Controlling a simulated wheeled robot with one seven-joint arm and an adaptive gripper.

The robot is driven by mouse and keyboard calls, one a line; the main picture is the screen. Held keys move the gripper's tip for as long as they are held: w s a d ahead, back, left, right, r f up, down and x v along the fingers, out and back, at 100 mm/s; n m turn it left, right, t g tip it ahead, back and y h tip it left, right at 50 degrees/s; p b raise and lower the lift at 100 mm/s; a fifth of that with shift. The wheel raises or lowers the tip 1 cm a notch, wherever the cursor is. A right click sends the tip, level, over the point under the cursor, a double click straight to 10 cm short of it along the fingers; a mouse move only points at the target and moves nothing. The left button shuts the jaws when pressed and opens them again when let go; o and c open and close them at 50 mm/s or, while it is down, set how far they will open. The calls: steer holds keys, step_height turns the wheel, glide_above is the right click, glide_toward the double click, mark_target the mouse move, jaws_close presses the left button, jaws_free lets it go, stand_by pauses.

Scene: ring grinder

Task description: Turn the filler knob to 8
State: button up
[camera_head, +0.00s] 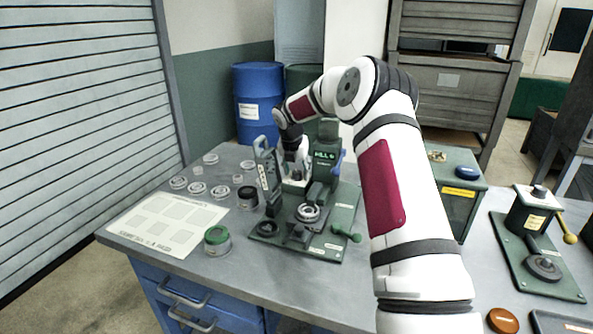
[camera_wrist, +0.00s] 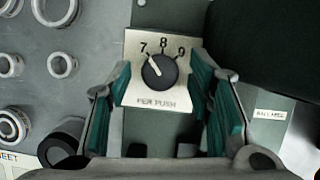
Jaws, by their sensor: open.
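The filler knob (camera_wrist: 160,72) is a round dark dial on a pale plate marked 7, 8 and 9, with "PER PUSH" lettering below. Its white pointer line leans up and left, toward the 7. My gripper (camera_wrist: 160,62) is open, with one teal-padded finger on the left of the knob and one on the right. Gaps show between the pads and the knob. In the head view my gripper (camera_head: 296,172) is down at the green mill machine (camera_head: 325,170), and the knob cannot be made out there.
Several metal rings (camera_head: 197,187) and a printed sheet (camera_head: 168,224) lie on the grey table to the left. A green-lidded jar (camera_head: 217,240) stands near the front edge. A green box (camera_head: 459,190) and a lever press (camera_head: 535,225) stand to the right.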

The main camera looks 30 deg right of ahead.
jaws_close()
steer(key=shift+b, duration=0.3)
steer(key=m+b, duration=0.1)
steer(key=m+g+b, duration=0.1)
steer(key=m+b, duration=0.1)
steer(key=shift+w+a+f+h, duration=0.1)
steer(key=shift+w+f+h, duration=0.05)
steer(key=shift+h, duration=0.25)
steer(key=shift+m+g+b, duration=0.8)
steer(key=shift+m+b, duration=0.8)
steer(key=shift+m, duration=0.8)
steer(key=shift+h, duration=0.3)
